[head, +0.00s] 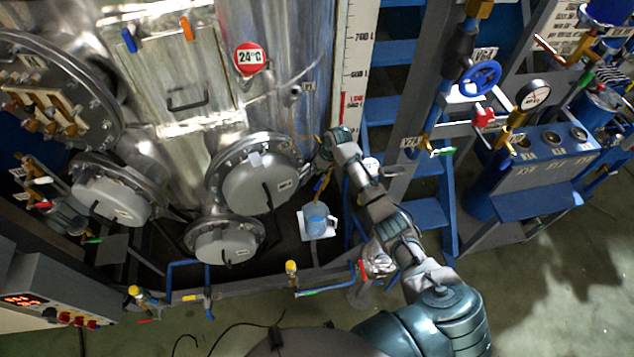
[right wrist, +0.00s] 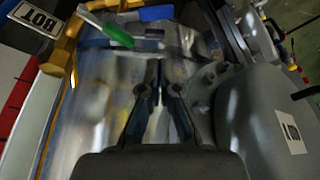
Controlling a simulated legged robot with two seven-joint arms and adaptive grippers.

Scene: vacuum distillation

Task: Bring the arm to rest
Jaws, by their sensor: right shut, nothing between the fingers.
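My right arm (head: 385,215) reaches up from the lower right of the head view, bent and raised in front of the blue ladder's lower left side. Its gripper (head: 322,160) is beside the round grey flanged cover on the steel tank (head: 178,75). In the right wrist view the two dark fingers of the gripper (right wrist: 166,78) are close together with nothing held, in front of shiny metal. Whether the fingers touch the tank I cannot tell. My left gripper is in neither view.
A grey flanged cover (right wrist: 278,115) is close on the right of the wrist view. A yellow pipe (right wrist: 62,50) and a green-handled valve (right wrist: 112,32) are at upper left. A container with blue liquid (head: 317,216) stands below the gripper. Open floor (head: 560,285) lies at lower right.

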